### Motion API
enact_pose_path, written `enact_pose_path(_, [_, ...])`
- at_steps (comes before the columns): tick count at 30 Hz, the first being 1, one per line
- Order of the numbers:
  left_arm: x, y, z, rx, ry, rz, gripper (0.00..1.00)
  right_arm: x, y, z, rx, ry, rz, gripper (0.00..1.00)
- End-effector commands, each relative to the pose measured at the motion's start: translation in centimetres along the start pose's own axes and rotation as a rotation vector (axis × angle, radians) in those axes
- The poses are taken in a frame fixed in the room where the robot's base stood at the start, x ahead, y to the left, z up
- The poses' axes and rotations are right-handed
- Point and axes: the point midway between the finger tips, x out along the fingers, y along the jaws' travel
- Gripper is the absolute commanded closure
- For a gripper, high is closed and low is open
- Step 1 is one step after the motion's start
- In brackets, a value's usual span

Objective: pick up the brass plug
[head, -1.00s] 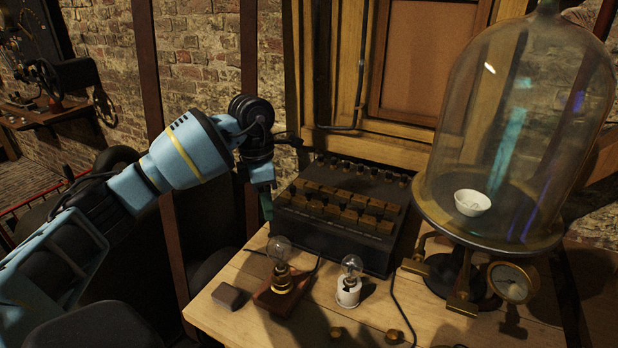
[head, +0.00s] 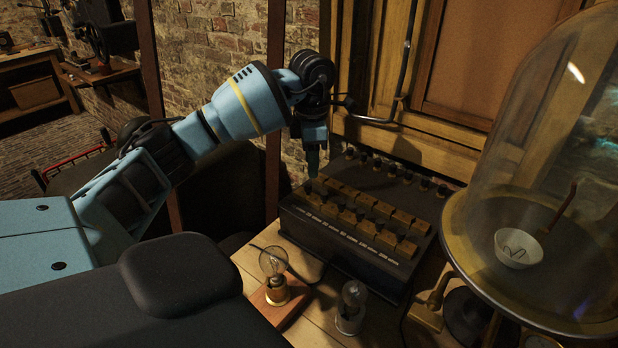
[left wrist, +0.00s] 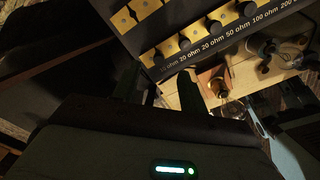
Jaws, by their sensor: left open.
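A dark resistance box (head: 345,239) stands on the table with two rows of brass blocks (head: 350,217) on top and a row of black-topped plugs (head: 408,176) along its back. In the left wrist view, dark round knobs (left wrist: 215,27) sit beside the brass blocks (left wrist: 172,47), above ohm labels. I cannot tell which piece is the brass plug. My left gripper (head: 312,174) points down by the box's back left corner. Its two fingers (left wrist: 158,88) are apart, with nothing seen between them, near the labelled edge.
A glass bell jar (head: 540,130) with a white bowl (head: 518,248) is at the right. A wooden window frame rises behind.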

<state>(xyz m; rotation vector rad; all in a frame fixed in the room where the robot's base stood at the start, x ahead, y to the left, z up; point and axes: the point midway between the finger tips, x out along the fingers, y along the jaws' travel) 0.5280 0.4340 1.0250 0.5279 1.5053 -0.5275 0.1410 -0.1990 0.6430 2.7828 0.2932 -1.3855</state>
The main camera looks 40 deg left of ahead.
Motion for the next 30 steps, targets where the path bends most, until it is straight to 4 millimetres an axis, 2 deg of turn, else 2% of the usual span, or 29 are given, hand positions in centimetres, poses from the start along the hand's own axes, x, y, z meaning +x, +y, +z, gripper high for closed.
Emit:
enact_pose_path(8, [1.3, 0.0, -0.2, 0.000, 0.001, 0.000, 0.57, 0.1, 0.1, -0.6, -0.002, 0.012, 0.001, 0.64])
enact_pose_path(14, [3.8, -0.1, -1.1, 0.000, 0.002, 0.000, 0.57, 0.1, 0.2, -1.9, -0.004, 0.035, 0.003, 0.64])
enact_pose_path(18, [5.4, -0.1, -1.0, 0.001, 0.000, 0.000, 0.57, 0.1, 0.2, -2.0, -0.004, 0.038, 0.003, 0.64])
enact_pose_path(27, [6.0, -0.1, -1.0, 0.000, 0.000, 0.001, 0.57, 0.0, 0.2, -1.8, -0.004, 0.034, 0.003, 0.64])
enact_pose_path(28, [6.0, -0.1, -1.0, 0.000, 0.000, 0.001, 0.59, 0.0, 0.2, -1.8, -0.004, 0.032, 0.003, 0.64])
enact_pose_path(30, [6.0, -0.1, -1.0, 0.000, 0.000, 0.001, 0.68, -0.1, 0.1, -1.5, -0.003, 0.027, 0.002, 0.64])
